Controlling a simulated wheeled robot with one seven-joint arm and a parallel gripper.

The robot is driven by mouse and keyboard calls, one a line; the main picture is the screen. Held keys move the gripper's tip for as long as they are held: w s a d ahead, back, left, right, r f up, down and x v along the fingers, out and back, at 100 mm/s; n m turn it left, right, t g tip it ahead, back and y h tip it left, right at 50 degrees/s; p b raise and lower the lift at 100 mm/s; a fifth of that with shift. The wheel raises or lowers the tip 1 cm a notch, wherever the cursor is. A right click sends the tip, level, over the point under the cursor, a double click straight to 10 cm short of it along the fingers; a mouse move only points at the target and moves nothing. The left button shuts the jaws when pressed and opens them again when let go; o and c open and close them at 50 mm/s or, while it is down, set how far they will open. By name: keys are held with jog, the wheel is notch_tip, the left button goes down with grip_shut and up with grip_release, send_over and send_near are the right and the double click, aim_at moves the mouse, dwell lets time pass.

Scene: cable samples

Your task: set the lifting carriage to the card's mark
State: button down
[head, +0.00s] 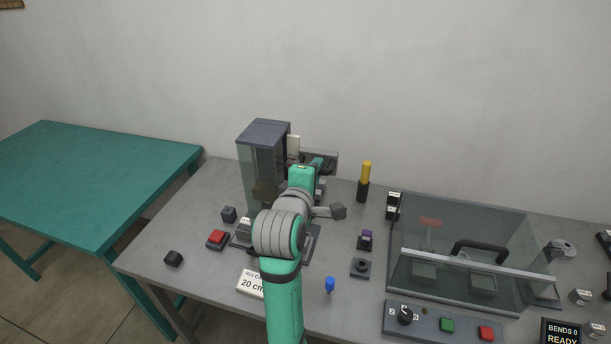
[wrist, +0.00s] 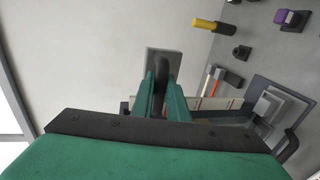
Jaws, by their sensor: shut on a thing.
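The card (head: 250,285) lies on the grey table and reads "20 cm", its upper line partly covered by my arm. Behind my arm stands a dark-topped tower (head: 264,131) with a pale upright strip (head: 294,145). The lifting carriage (head: 327,157) shows as a dark grey plate at the tower's right, partly hidden by my gripper (head: 318,166). In the wrist view the carriage plate (wrist: 152,56) carries a dark handle (wrist: 162,72). My gripper (wrist: 163,98) is shut on that handle. A pale scale strip with red marks (wrist: 212,103) runs beside it; its figures are unreadable.
A yellow-topped post (head: 365,175) stands right of the tower. A clear-covered box (head: 465,250) and a button panel (head: 440,325) fill the right side. A red button (head: 217,238) and dark blocks sit at the left. A teal table (head: 90,185) stands farther left.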

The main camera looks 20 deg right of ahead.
jog(key=shift+r, duration=0.1)
jog(key=c, duration=1.7)
grip_release()
jog(key=v, duration=1)
jog(key=shift+s+a, duration=0.3)
